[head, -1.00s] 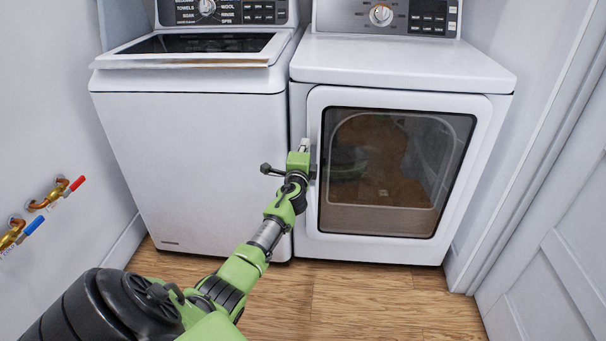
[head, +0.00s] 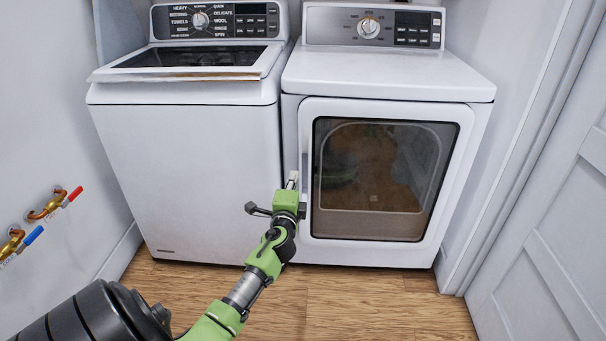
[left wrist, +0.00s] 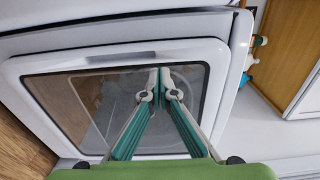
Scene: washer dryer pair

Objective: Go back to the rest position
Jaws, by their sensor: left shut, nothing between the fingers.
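My left gripper (head: 292,181) is shut and empty, in front of the gap between the two machines, near the left edge of the dryer door. In the left wrist view its green-backed fingers (left wrist: 160,82) meet at the tips, with the dryer door behind them. The dryer (head: 391,74) stands on the right, and its dark-windowed door (head: 383,180) looks shut. The door also fills much of the left wrist view (left wrist: 30,68). My right gripper is in no view.
A white washer (head: 185,165) with its lid down stands left of the dryer. Brass taps with red and blue handles (head: 45,208) stick out from the left wall. A white panelled door (head: 545,230) is on the right. Wooden floor (head: 350,300) in front is clear.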

